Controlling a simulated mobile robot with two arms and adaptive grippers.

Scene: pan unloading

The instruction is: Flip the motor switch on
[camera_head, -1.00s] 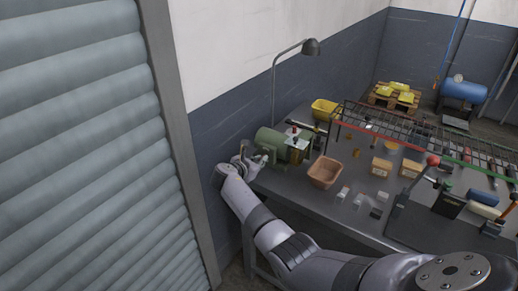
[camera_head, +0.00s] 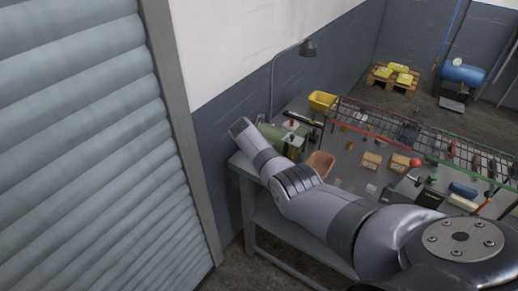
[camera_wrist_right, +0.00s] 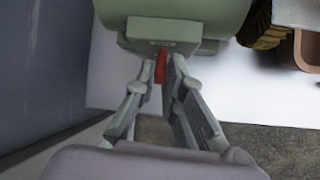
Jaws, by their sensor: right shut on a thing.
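The green motor (camera_head: 274,134) sits on the far left corner of the workbench, partly hidden behind my right arm. The red switch lever (camera_wrist_right: 160,66) points down from the box. My right gripper (camera_wrist_right: 161,74) has its fingertips close together around the lever, just below the box, and is shut on it. In the head view the right gripper is hidden behind its wrist. My left gripper is not in view.
A brown bin (camera_head: 321,164) stands right of the motor, and a yellow bin (camera_head: 322,101) behind it. A wire rack (camera_head: 420,133) and several small boxes crowd the bench. A roller shutter (camera_head: 90,150) is close on the left.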

